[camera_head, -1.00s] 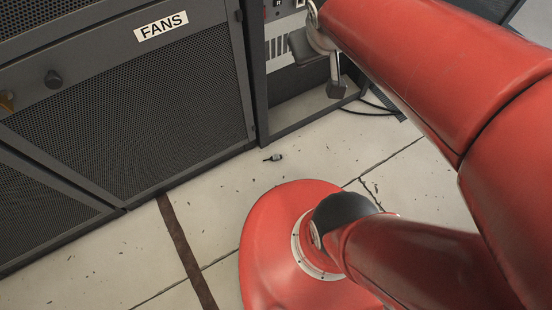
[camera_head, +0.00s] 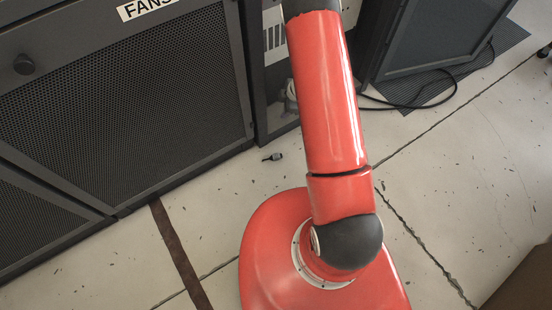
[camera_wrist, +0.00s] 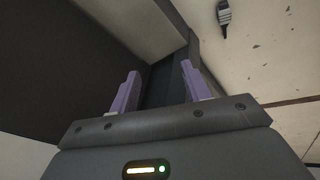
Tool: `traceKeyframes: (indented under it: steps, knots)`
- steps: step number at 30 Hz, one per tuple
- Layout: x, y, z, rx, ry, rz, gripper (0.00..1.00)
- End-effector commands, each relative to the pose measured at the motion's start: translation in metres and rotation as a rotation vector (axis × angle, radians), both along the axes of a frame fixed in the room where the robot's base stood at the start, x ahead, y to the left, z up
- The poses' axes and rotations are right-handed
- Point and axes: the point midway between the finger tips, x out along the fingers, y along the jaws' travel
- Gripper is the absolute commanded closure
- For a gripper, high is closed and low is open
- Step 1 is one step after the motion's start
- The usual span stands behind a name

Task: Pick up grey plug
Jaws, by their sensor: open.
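The grey plug (camera_head: 272,157) is small and dark grey, lying on the floor in front of the rack in the head view. It also shows at the top of the wrist view (camera_wrist: 224,14), with a dark prong or tip pointing down in the picture. My gripper (camera_wrist: 157,82) shows in the wrist view with its two purple fingers apart and nothing between them. The plug is beyond the fingers, up and to the right, not touching them. In the head view my gripper is not clearly visible; my red arm extends upward, to the right of the plug.
A dark rack with a mesh front (camera_head: 130,100) stands left and behind the plug. An open-fronted rack bay (camera_head: 275,60) is right of it. Black cables (camera_head: 425,100) lie on the floor at right.

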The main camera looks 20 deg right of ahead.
Motion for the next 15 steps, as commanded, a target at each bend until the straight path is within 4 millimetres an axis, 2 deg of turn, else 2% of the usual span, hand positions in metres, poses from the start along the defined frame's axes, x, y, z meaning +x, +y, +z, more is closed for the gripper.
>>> traceKeyframes:
  steps: [1,3,6,10,15]
  knots:
    - [-0.018,0.004,-0.038,0.025,0.061,0.056,0.53]
    - [-0.039,0.009,-0.07,0.059,0.125,0.126,0.53]
    - [-0.063,0.013,-0.1,0.097,0.194,0.195,0.53]
    - [-0.079,0.017,-0.117,0.123,0.237,0.238,0.53]
    - [-0.082,0.024,-0.135,0.127,0.244,0.244,0.53]
